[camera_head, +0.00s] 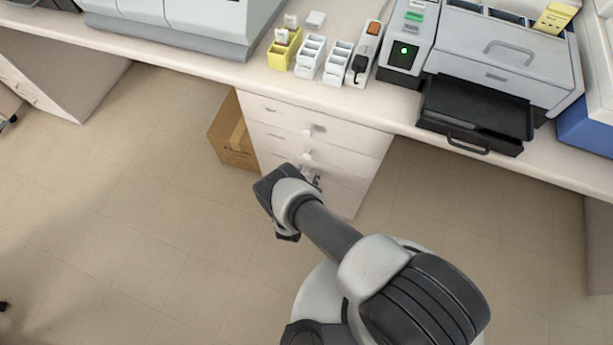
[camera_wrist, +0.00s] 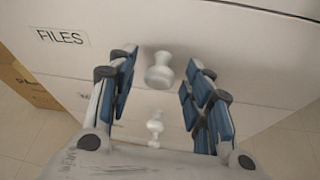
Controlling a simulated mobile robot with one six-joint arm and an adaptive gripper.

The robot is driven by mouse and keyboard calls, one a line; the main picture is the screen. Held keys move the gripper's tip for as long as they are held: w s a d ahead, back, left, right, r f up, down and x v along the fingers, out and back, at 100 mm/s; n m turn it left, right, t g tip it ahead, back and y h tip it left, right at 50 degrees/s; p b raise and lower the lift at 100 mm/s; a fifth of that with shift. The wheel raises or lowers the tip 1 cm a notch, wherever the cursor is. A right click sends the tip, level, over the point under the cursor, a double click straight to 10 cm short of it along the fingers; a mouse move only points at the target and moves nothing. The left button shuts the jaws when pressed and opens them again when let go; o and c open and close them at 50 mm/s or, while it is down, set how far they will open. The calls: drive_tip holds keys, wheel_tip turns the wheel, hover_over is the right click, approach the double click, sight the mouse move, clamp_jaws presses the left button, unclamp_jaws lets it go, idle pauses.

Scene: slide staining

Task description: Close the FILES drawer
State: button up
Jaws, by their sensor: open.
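The FILES drawer (camera_wrist: 105,55) shows in the wrist view as a white front with a FILES label at its upper left. Its white round knob (camera_wrist: 159,72) lies between the spread fingers of my gripper (camera_wrist: 163,60), with clear space on both sides. The gripper is open and holds nothing. In the head view my gripper (camera_head: 311,176) is at the front of the white drawer unit (camera_head: 270,133), low down, and my wrist partly hides the lower drawers. How far the FILES drawer stands out from the unit I cannot tell.
Another drawer with a white knob (camera_wrist: 155,128) is below the FILES drawer. A cardboard box (camera_head: 232,140) stands on the floor left of the unit. The counter (camera_head: 215,66) above carries racks and machines; a black tray (camera_head: 475,115) juts out at right.

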drive_tip(key=shift+s, duration=0.1)
drive_tip(key=v, duration=1.1)
drive_tip(key=shift+s+a+r, duration=0.15)
drive_tip(key=shift+s+r, duration=0.05)
drive_tip(key=shift+s, duration=0.15)
